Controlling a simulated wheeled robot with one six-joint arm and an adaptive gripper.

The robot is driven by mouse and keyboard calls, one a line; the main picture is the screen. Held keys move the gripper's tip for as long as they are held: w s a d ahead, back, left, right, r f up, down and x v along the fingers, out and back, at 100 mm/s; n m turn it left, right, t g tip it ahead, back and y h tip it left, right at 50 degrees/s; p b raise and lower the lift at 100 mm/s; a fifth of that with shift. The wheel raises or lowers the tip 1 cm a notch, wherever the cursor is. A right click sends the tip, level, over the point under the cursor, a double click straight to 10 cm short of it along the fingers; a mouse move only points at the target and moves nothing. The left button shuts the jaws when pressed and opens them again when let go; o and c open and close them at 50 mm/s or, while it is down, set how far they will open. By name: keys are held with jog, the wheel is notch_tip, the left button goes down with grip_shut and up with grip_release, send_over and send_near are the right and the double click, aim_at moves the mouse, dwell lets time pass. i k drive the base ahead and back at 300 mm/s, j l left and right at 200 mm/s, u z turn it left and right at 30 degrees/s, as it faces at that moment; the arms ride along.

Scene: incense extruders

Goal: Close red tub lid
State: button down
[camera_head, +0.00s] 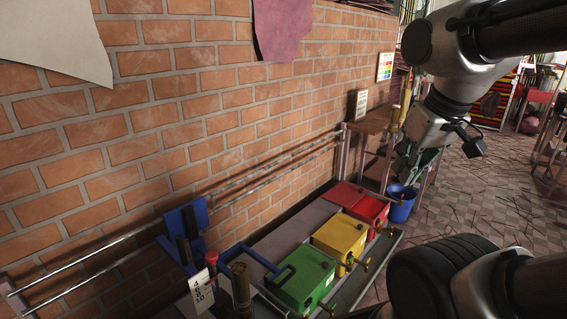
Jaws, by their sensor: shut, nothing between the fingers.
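The red tub (369,210) is the far one in a row of coloured tubs along the brick wall. Its red lid (343,193) appears swung back toward the wall and lies almost flat behind the tub. The tub's inside is hard to make out at this size. My gripper (403,174) hangs from the arm at the upper right, fingers down, shut and empty. In the picture it is up and to the right of the red tub, apart from the lid, and partly overlaps the blue bucket area.
A yellow tub (339,237) and a green tub (304,276) stand nearer, both with lids down. A blue bucket (400,203) stands right of the red tub. Metal rails (225,201) run along the wall. A wooden stand (370,122) is behind. Open tiled floor (475,205) lies right.

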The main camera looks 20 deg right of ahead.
aim_at(345, 194)
jog(key=i+l+u, duration=0.2)
jog(key=i+l, duration=0.2)
jog(key=l, duration=0.65)
jog(key=i+l+u, duration=0.2)
jog(key=l, duration=0.95)
jog(key=i+l+u, duration=0.25)
jog(key=l, duration=0.9)
jog(key=i+l+u, duration=0.2)
jog(key=l, duration=1)
jog(key=l+u, duration=0.2)
jog(key=l, duration=1)
jog(key=i, duration=0.05)
